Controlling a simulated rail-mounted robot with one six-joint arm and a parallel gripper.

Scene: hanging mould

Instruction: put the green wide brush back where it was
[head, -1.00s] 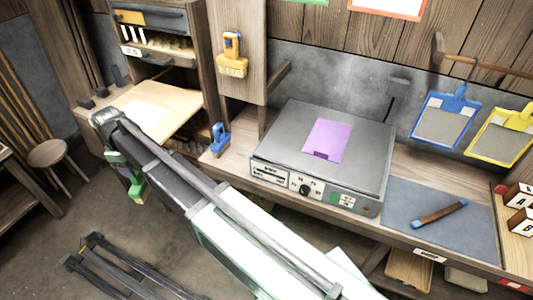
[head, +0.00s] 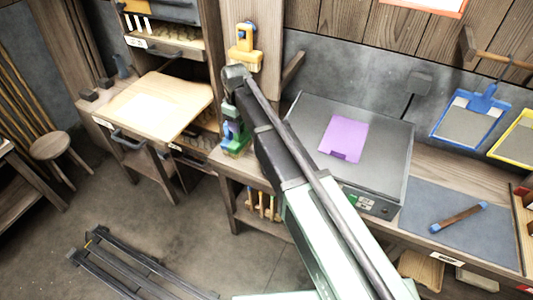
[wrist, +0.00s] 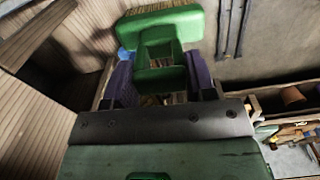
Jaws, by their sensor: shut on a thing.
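The green wide brush (wrist: 160,25) fills the top of the wrist view, its pale bristles along the upper edge. My gripper (wrist: 160,72) is shut on its green handle, with a dark purple finger on each side. In the head view the green brush (head: 237,146) hangs below my wrist, at the left end of the bench, in front of the wooden post. My gripper (head: 234,125) is partly hidden there by the arm. A bit of blue (wrist: 122,53) shows behind the brush at the left; I cannot tell if it touches.
A yellow brush (head: 243,45) hangs on the post above. A grey hot plate (head: 385,150) with a purple sheet (head: 344,138) stands right of my arm. A wooden board (head: 160,105) juts out at the left.

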